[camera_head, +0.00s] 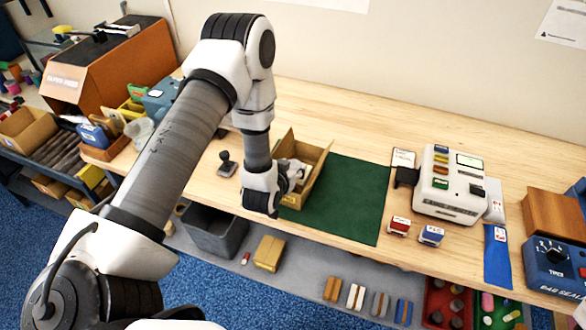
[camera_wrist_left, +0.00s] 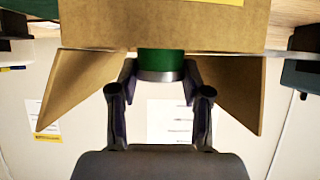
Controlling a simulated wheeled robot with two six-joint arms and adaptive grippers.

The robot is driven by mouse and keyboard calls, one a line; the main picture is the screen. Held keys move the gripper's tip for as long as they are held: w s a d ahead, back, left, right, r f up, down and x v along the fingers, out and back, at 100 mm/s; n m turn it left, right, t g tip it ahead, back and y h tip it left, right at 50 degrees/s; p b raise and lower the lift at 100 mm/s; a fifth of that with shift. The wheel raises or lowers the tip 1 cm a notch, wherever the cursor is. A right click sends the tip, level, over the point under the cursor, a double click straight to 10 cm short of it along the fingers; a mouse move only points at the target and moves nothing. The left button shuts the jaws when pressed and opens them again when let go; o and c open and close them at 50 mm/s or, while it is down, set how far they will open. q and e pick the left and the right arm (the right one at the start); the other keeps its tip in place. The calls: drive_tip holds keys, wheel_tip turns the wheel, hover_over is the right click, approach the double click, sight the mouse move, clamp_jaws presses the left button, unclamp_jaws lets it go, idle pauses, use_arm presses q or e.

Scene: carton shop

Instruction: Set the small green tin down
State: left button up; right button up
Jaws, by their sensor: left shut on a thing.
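The small green tin (camera_wrist_left: 160,62) shows in the left wrist view as a green cylinder with a pale metal rim. My left gripper (camera_wrist_left: 160,82) is shut on it, one finger on each side. Behind the tin is an open brown carton (camera_wrist_left: 205,25) with two flaps spread out. In the head view my left gripper (camera_head: 294,176) is at the carton (camera_head: 319,168), which stands at the left edge of a green mat (camera_head: 350,205). The tin is hidden there. I cannot tell whether it touches the carton's floor. My right gripper is not in view.
A white label machine (camera_head: 448,185) stands right of the mat, with red (camera_head: 399,226) and blue (camera_head: 431,235) stampers before it. A dark hand stamp (camera_head: 227,164) stands left of the carton. Most of the mat is clear. Bins sit on a shelf below.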

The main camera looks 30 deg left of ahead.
use_arm(q)
drive_tip(key=f, duration=0.1)
drive_tip(key=w+f, duration=0.1)
drive_tip(key=f, duration=0.1)
drive_tip(key=shift+w+a, duration=0.1)
drive_tip(key=shift+w, duration=0.1)
drive_tip(key=shift+s+r, duration=0.15)
drive_tip(key=shift+s, duration=0.3)
drive_tip(key=shift+w+f+b, duration=0.2)
drive_tip(key=shift+f+b, duration=0.2)
drive_tip(key=shift+f, duration=0.05)
drive_tip(key=o, duration=0.9)
drive_tip(key=shift+w, duration=0.1)
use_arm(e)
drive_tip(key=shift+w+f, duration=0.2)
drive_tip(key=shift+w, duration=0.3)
use_arm(q)
drive_tip(key=shift+r, duration=0.15)
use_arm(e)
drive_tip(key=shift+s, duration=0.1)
